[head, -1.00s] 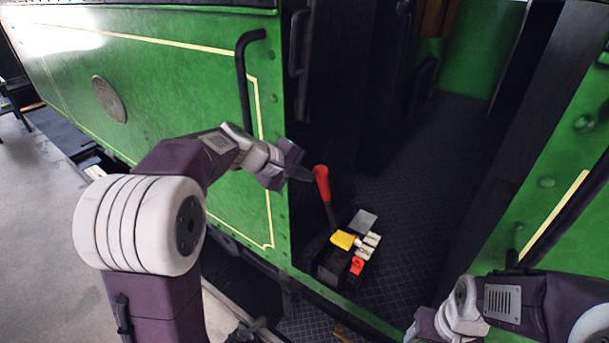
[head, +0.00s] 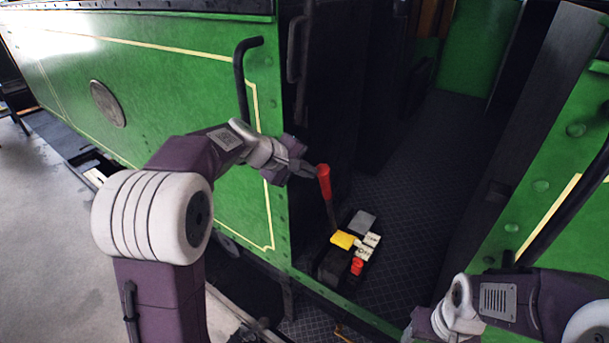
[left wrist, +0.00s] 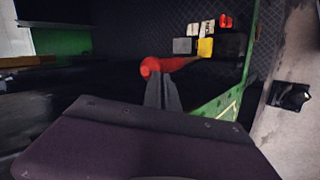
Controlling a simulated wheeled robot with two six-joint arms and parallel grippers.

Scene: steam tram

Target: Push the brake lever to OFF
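The brake lever has a red handle (head: 324,182) on a dark shaft. It stands up from a dark box in the doorway of the green tram, leaning a little left at the top. My left gripper (head: 308,171) is at the left side of the handle, close to or touching it. In the left wrist view the two fingers (left wrist: 161,93) lie together, shut with nothing between them, and the red handle (left wrist: 172,65) is just past their tips. Small white label plates (head: 369,245) sit beside the lever's base. My right gripper (head: 428,326) is at the bottom right, its fingers unclear.
A yellow block (head: 343,240), a grey block (head: 362,222) and a red piece (head: 357,266) sit around the lever's base. A dark grab rail (head: 241,85) stands on the green panel left of the doorway. The patterned cab floor (head: 415,180) is clear.

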